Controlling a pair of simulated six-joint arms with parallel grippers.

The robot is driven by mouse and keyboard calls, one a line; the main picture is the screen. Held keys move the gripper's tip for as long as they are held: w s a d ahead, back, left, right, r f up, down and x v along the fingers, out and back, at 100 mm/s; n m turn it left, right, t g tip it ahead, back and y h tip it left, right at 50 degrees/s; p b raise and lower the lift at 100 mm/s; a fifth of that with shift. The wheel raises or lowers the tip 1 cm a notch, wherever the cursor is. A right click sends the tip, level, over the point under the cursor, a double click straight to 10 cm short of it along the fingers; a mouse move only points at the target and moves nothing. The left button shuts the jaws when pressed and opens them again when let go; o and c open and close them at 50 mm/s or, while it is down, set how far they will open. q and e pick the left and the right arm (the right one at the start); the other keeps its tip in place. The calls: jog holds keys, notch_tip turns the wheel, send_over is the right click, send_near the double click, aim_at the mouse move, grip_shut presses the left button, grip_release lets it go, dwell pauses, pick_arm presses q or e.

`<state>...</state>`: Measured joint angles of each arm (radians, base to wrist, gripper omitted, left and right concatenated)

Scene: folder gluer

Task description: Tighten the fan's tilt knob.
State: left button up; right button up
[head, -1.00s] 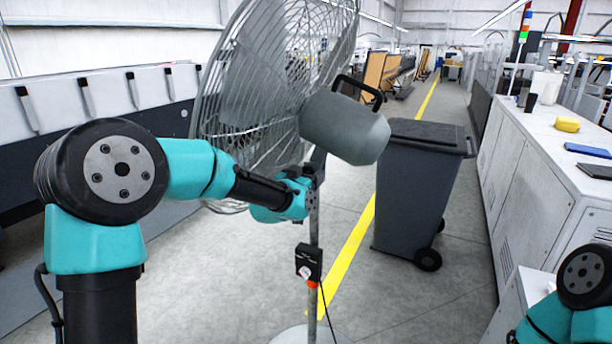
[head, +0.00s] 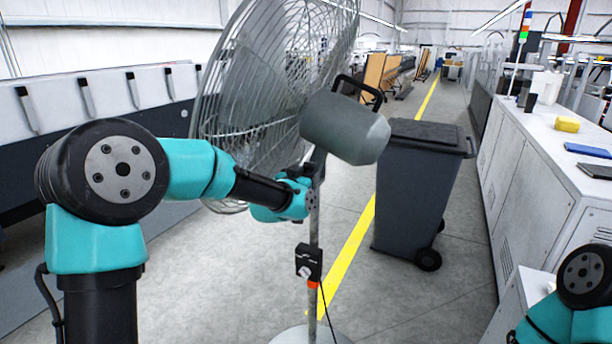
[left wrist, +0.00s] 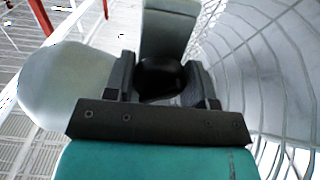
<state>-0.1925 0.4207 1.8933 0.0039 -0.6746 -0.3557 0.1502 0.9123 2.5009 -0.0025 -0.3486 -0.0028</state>
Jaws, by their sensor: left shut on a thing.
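The large pedestal fan has a round wire cage (head: 265,90) and a grey motor housing (head: 345,127) with a black handle on top. Its pole (head: 315,225) runs down to a round base. In the left wrist view the black tilt knob (left wrist: 163,77) sits in front of the grey bracket (left wrist: 168,30), between the two dark fingers. My left gripper (left wrist: 160,82) is shut on the knob. In the head view the wrist hides the knob and fingers, just below the motor housing. My right arm shows only in part at the lower right, its gripper out of frame.
A control box (head: 308,262) with a dial hangs on the pole, with a cable below it. A dark wheeled bin (head: 417,200) stands right of the fan. A white cabinet (head: 535,170) lines the right side.

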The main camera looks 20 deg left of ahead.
pick_arm(q)
jog(key=m, duration=0.8)
jog(key=shift+a+m, duration=0.1)
jog(key=shift+m, duration=0.2)
dwell(0.6)
jog(key=o, duration=0.9)
jog(key=shift+s, duration=0.1)
jog(key=v, duration=1.7)
